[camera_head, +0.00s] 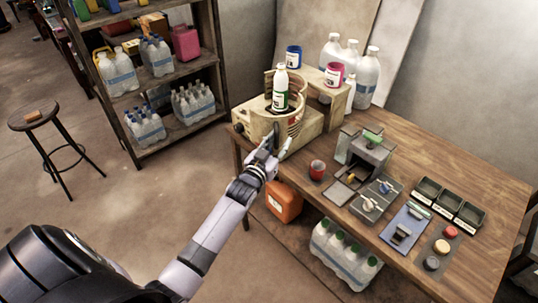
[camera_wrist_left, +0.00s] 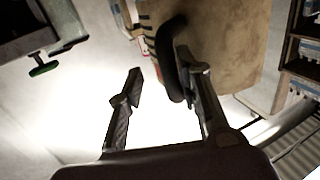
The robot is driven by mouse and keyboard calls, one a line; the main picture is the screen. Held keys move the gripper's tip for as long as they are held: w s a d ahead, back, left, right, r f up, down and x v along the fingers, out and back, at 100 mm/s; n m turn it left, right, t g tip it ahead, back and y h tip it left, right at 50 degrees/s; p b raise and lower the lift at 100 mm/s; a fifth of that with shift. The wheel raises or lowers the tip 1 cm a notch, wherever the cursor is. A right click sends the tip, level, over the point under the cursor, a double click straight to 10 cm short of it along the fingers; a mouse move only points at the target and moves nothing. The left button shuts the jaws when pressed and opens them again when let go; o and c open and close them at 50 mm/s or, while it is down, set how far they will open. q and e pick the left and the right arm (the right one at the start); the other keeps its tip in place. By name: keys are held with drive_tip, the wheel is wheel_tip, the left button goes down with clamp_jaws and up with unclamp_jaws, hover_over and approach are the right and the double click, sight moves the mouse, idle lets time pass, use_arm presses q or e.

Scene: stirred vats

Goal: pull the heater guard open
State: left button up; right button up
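The heater (camera_head: 252,118) is a beige box at the table's back left corner. Its guard (camera_head: 297,122) is a curved beige slatted shield standing partly around a white bottle with a green label (camera_head: 281,90). My left gripper (camera_head: 274,146) is at the front of the heater, just below the guard. In the left wrist view my left gripper (camera_wrist_left: 160,64) has its fingers apart. A dark curved handle (camera_wrist_left: 168,58) lies between them, close to the right finger; I cannot tell whether they touch. The beige surface (camera_wrist_left: 225,45) is behind it. My right gripper is not in view.
A blue tin (camera_head: 293,57) and a pink tin (camera_head: 334,74) stand on a raised shelf behind the heater. An orange canister (camera_head: 284,203) sits below.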

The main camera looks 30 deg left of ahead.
use_arm(q)
drive_tip(key=s, duration=1.1)
drive_tip(key=shift+d, duration=0.3)
drive_tip(key=s+d+f+g+b, duration=0.1)
drive_tip(key=s+d+f+g, duration=0.3)
drive_tip(key=f, duration=0.8)
drive_tip(key=s+a+f+m+g, duration=0.15)
drive_tip(key=s+f, duration=0.35)
drive_tip(key=f, duration=0.7)
drive_tip(key=s+d+f+g+b, duration=0.1)
drive_tip(key=s+d+f+g, duration=0.3)
drive_tip(key=f, duration=0.8)
drive_tip(key=s+f+g, duration=0.2)
drive_tip(key=s+f, duration=0.4)
drive_tip(key=s, duration=0.5)
drive_tip(key=s+d+f+m+g+b, duration=0.1)
drive_tip(key=s+f+g, duration=0.2)
drive_tip(key=s+f, duration=0.3)
drive_tip(key=s+d+f+g+h, duration=0.1)
drive_tip(key=s+f, duration=0.6)
drive_tip(key=s, duration=0.9)
drive_tip(key=shift+d+m+g+b, duration=0.15)
drive_tip(key=shift+m+g+b, duration=0.2)
drive_tip(key=shift+g, duration=0.4)
